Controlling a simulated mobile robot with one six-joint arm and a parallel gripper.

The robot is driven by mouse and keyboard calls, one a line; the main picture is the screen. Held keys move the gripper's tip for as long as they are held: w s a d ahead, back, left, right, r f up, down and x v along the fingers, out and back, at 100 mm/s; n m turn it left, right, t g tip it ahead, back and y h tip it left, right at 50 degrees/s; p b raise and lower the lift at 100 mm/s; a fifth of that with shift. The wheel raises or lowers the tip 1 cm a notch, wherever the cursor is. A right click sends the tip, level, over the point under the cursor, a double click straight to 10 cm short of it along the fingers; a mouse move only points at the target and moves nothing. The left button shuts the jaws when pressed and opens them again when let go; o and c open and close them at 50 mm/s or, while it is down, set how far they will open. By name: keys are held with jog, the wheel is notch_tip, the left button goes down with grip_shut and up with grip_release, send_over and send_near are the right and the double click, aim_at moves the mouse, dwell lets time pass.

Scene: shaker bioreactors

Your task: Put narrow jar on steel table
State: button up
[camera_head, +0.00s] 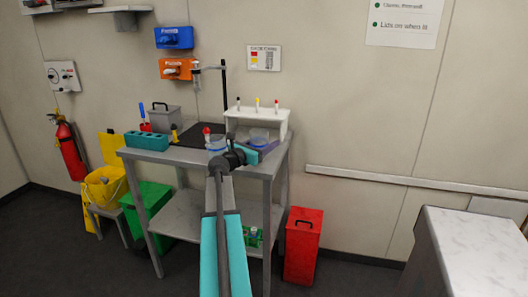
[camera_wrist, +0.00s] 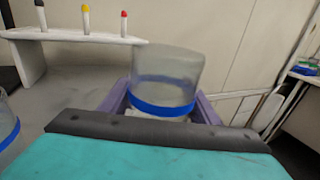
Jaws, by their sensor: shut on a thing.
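A clear jar with a blue band (camera_wrist: 166,78) stands upright between the purple fingers of my gripper (camera_wrist: 163,108), which is shut on it. In the head view the held jar (camera_head: 259,136) is at the right end of the steel table (camera_head: 180,156), in front of the white rack. I cannot tell whether its base touches the tabletop. My gripper (camera_head: 262,149) is partly hidden by my own arm. A second clear jar with a blue band (camera_head: 216,143) stands on the table to the left; its edge shows in the wrist view (camera_wrist: 6,125).
A white rack (camera_head: 272,122) with several colour-topped sticks stands behind the held jar. A teal block (camera_head: 146,141), a grey box (camera_head: 165,119), a black mat (camera_head: 196,133) and a thin stand (camera_head: 224,90) are also on the table. A red box (camera_head: 303,245) stands on the floor at right.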

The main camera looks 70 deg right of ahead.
jog(key=shift+w+d, duration=0.2)
jog(key=shift+d, duration=0.3)
jog(key=shift+a+f, duration=0.1)
jog(key=shift+f, duration=1.7)
jog(key=shift+f, duration=0.1)
jog(key=o, duration=1.1)
jog(key=shift+r, duration=0.2)
jog(key=shift+a+f, duration=0.1)
jog(key=shift+a, duration=0.2)
jog(key=b+v, duration=0.1)
jog(key=v, duration=1)
jog(key=shift+w+a, duration=0.15)
jog(key=shift+a, duration=0.05)
